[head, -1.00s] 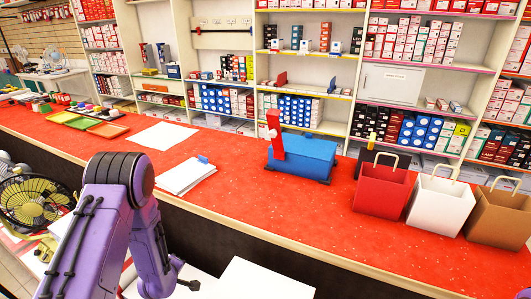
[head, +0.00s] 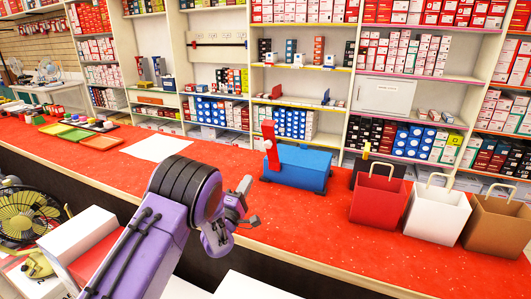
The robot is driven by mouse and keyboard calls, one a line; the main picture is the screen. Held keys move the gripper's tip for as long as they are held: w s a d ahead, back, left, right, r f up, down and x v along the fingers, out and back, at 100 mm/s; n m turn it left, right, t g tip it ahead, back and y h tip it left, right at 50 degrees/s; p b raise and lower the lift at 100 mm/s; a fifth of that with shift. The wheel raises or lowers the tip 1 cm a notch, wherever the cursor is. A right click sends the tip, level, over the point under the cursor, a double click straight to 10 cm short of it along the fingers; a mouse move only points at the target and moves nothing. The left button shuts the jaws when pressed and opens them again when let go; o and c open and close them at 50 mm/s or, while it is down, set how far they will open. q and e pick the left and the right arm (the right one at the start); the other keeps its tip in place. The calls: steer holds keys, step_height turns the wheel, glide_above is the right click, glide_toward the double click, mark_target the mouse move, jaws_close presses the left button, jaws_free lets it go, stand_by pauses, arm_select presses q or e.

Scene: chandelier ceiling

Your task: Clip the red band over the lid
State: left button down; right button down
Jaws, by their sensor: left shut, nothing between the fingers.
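A blue box with a blue lid (head: 303,161) stands on the red counter, right of centre. The red band (head: 270,148) stands upright at the box's left end, rising above the lid rather than lying across it. A small light part shows at the band's side. My left gripper (head: 246,203) is shut and empty, at the counter's front edge, to the left of and nearer than the box. It is apart from the band. My right gripper is out of view.
Red, white and brown bags (head: 437,209) stand to the right of the box, with dark items behind the red one. White paper (head: 156,148) and coloured trays (head: 75,134) lie to the left. The counter in front of the box is clear. Stocked shelves line the back.

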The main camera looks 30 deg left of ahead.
mark_target(266, 146)
arm_select(q)
steer(key=p+x, duration=0.4)
steer(key=x, duration=0.9)
steer(key=shift+w+a+r, duration=0.1)
steer(key=shift+w+r, duration=0.05)
steer(key=shift+w, duration=0.3)
